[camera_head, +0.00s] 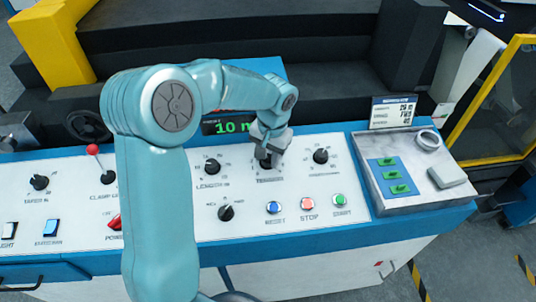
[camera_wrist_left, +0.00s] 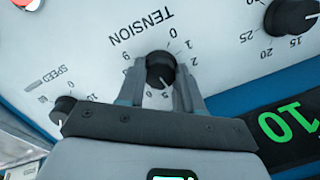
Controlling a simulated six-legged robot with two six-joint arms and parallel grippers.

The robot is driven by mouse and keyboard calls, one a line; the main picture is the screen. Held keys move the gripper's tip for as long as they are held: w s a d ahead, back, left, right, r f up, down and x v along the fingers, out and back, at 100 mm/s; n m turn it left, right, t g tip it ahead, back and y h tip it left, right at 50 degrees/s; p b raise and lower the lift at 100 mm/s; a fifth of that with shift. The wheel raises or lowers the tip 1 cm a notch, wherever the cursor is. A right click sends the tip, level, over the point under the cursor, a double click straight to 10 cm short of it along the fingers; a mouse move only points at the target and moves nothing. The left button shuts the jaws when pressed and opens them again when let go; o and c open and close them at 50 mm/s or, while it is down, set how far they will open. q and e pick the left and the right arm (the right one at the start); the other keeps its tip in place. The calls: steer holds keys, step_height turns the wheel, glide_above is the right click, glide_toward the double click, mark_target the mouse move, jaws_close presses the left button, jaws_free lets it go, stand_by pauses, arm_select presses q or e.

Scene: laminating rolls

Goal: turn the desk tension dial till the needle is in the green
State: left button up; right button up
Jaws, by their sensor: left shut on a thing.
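The tension dial (camera_wrist_left: 160,68) is a black round knob on the pale console panel, under the upside-down word TENSION in the left wrist view. Numbers run round it, and its white mark points near 5. My left gripper (camera_wrist_left: 159,85) is shut on this dial, one finger on each side. In the head view my left gripper (camera_head: 268,150) reaches down onto the dial (camera_head: 265,163) and covers much of it. I cannot make out a needle or a green band in either view. My right gripper is not in view.
The length dial (camera_head: 212,167) is to the left and another dial (camera_head: 320,156) to the right. Blue, red and green buttons (camera_head: 308,203) sit in front. A green-lit display (camera_head: 229,125) stands behind. A grey tray (camera_head: 370,192) with small parts lies at the right.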

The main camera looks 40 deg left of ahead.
arm_select(q)
steer(key=o, duration=1)
steer(key=shift+s+r, duration=0.1)
steer(key=shift+o, duration=0.2)
step_height(320, 180, up, 16)
steer(key=d, duration=0.1)
steer(key=shift+w+d+r, duration=0.15)
steer(key=shift+w+d, duration=0.05)
steer(key=shift+d, duration=0.15)
